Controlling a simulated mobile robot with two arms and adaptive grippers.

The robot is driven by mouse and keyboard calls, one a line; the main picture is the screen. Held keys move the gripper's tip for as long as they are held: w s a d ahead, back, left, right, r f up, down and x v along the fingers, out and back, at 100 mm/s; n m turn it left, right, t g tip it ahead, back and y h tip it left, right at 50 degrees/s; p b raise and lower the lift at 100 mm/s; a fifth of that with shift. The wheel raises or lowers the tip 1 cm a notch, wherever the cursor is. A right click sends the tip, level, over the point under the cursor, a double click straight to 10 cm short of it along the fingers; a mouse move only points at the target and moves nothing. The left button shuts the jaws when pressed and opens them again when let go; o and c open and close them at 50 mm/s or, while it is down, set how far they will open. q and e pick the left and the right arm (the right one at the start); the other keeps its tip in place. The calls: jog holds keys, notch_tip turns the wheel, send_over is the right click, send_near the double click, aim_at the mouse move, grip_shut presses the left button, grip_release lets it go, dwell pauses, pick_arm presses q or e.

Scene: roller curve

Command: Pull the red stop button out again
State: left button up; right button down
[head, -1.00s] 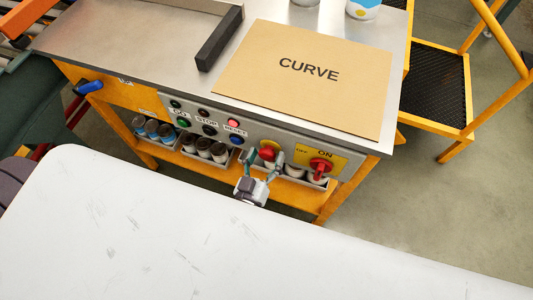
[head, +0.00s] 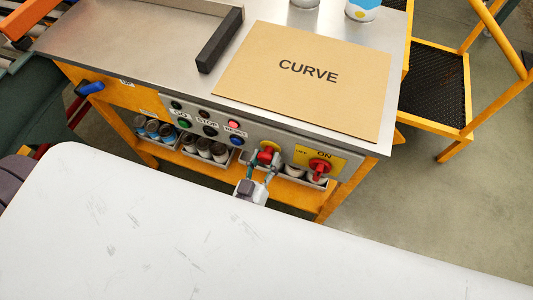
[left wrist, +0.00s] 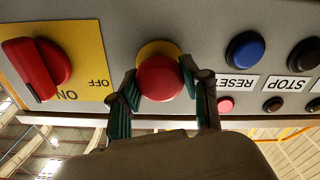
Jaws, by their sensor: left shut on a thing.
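The red stop button (head: 266,155) is a round mushroom knob on a yellow disc on the grey control panel (head: 285,147). It also shows in the left wrist view (left wrist: 160,79). My left gripper (head: 263,163) has its fingers on both sides of the button. In the left wrist view the fingertips (left wrist: 158,82) reach the left and right edges of the red cap. My right gripper does not show in either view.
A red rotary switch (head: 320,165) on a yellow plate sits right of the button. Blue, black and green buttons (head: 237,140) are to its left. Below hangs a tray of cups (head: 212,151). A steel table (head: 130,50) with a CURVE board (head: 305,78) is above.

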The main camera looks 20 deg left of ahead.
pick_arm(q)
jog(key=o, duration=1.3)
jog(key=shift+s, duration=0.2)
jog(key=s, duration=1.2)
jog(key=shift+a, duration=0.2)
jog(key=s+f+m+g+h, duration=0.15)
jog(key=f+g, duration=0.25)
jog(key=f, duration=0.8)
jog(key=s+f+m+g+h, duration=0.1)
jog(key=s+f+m+g, duration=0.25)
jog(key=f, duration=0.95)
jog(key=s+a+f+g+y, duration=0.3)
jog(key=s+a+f+g, duration=0.6)
jog(key=s+a+f, duration=0.2)
notch_tip(320, 180, down, 4)
jog(key=shift+s+a+r+m, duration=0.2)
jog(key=shift+s+a+m, duration=0.1)
jog(key=shift+s, duration=0.75)
